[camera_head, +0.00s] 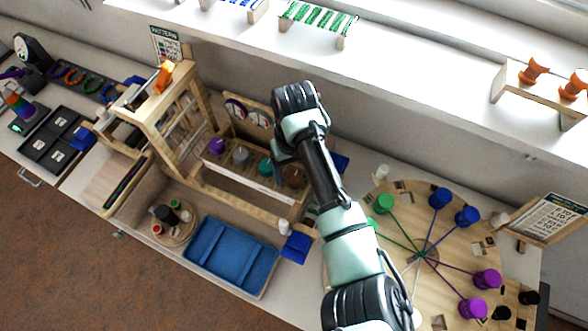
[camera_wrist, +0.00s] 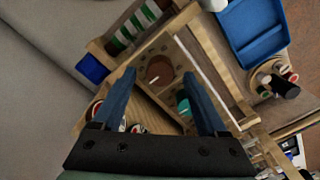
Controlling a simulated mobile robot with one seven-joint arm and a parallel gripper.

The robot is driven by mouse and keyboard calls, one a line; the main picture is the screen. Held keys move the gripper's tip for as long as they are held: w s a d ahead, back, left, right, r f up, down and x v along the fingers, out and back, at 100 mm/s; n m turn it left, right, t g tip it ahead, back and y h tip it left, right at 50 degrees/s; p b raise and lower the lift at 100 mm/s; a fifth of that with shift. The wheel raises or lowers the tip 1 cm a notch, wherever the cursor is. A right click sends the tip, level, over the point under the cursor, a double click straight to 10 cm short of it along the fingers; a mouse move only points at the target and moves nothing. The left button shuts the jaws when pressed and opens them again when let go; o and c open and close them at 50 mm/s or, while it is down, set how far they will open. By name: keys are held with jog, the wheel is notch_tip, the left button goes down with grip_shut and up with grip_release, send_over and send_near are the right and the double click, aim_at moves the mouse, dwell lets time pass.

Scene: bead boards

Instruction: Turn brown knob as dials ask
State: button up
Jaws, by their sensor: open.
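The brown knob (camera_head: 294,177) is a round knob at the right end of a row on a wooden frame, partly hidden by my arm. In the wrist view the brown knob (camera_wrist: 159,69), with a white mark on top, appears between the tips of my open gripper (camera_wrist: 160,76). I cannot tell whether the fingers are down around it or above it. Two white dials (camera_head: 246,114) stand on a wooden panel behind the row. They also show at the lower left of the wrist view (camera_wrist: 135,128), too small to read.
Beside the brown knob are a teal knob (camera_head: 265,166), a grey knob (camera_head: 240,155) and a purple knob (camera_head: 216,146). A blue tray (camera_head: 232,253) lies in front. A round board with coloured spools (camera_head: 437,268) is at right. A white shelf (camera_head: 420,60) runs behind.

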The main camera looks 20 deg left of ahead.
jog(key=shift+f, duration=0.85)
grip_shut()
